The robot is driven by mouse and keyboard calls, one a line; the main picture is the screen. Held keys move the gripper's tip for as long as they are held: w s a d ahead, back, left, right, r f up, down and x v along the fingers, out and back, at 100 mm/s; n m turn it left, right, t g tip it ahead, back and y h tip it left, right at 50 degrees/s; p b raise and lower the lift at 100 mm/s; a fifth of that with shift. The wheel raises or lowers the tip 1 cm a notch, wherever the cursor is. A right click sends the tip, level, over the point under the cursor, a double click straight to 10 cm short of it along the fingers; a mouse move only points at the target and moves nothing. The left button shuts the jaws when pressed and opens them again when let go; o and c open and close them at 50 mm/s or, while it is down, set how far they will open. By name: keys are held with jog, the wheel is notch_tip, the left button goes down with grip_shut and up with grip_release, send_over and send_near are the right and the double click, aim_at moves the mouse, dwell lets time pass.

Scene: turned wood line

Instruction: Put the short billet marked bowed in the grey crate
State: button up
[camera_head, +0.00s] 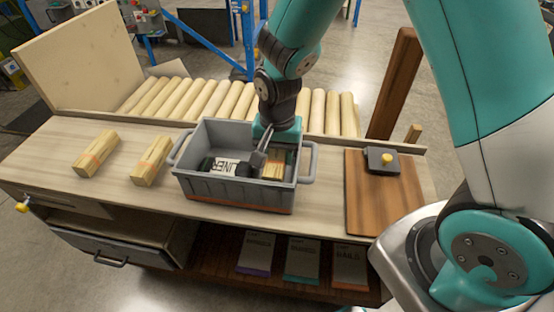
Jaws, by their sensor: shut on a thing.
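The grey crate (237,190) stands on the bench near the middle, with a handle at each end. My gripper (258,158) reaches down into it and is shut on a short wooden billet (273,164) inside the crate's right half. The fingers and crate wall hide part of this billet, and I cannot read any mark on it. Two more short billets lie on the bench left of the crate: one at the far left (96,153) and one nearer the crate (151,161).
A dark thing with a white label reading "LINER" (223,167) lies in the crate's left half. Long round wooden rods (190,98) lie behind. A brown board (370,215) with a dark block and yellow knob (383,160) lies right.

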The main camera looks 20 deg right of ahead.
aim_at(277, 152)
jog(key=shift+f, duration=1.3)
jog(key=shift+f, duration=0.1)
jog(key=shift+s+f+b, duration=0.1)
jog(key=shift+f+b, duration=0.3)
jog(key=shift+f, duration=0.1)
jog(key=o, duration=0.7)
jog(key=shift+s+f, duration=0.1)
jog(key=shift+f, duration=0.05)
jog(key=shift+o, duration=0.2)
notch_tip(277, 152, up, 13)
jog(key=shift+r, duration=0.15)
jog(key=s+a+r+n+y, duration=0.2)
jog(key=s+r+n, duration=0.3)
jog(key=s+n, duration=0.2)
jog(key=s+a+r+n+y, duration=0.2)
jog(key=s+r+n, duration=0.3)
jog(key=s, duration=0.5)
jog(key=shift+s+a+r+n, duration=0.2)
jog(key=shift+s+a+n, duration=0.15)
jog(key=shift+n, duration=0.65)
